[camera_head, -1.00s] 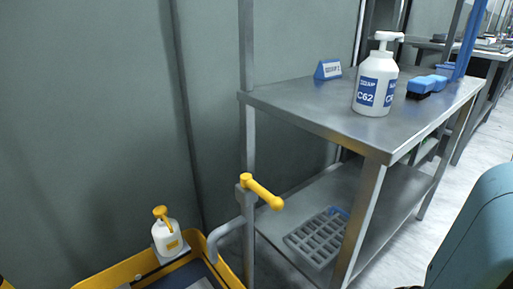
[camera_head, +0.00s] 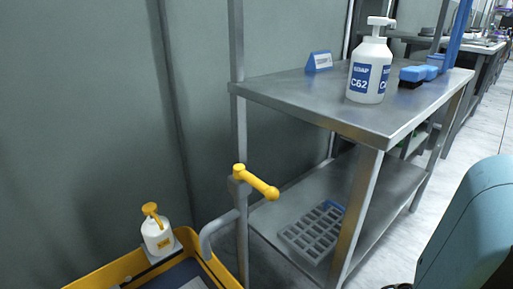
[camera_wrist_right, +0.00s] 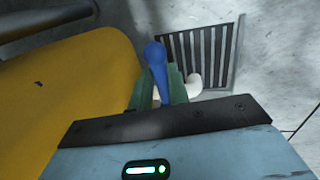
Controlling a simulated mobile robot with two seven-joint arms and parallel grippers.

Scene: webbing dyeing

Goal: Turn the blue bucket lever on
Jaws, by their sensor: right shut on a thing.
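In the right wrist view a blue lever (camera_wrist_right: 155,58) with a rounded end stands between the two green fingers of my right gripper (camera_wrist_right: 158,88). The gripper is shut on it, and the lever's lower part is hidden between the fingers. The blue lever does not show in the head view, and I see no blue bucket in either view. My left gripper is not in view.
In the right wrist view a large yellow surface (camera_wrist_right: 70,85) lies close on the left, and a floor grate (camera_wrist_right: 205,55) lies beyond. In the head view a yellow lever (camera_head: 258,183) stands above a yellow-rimmed tub (camera_head: 95,281), beside a steel shelf table (camera_head: 310,104).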

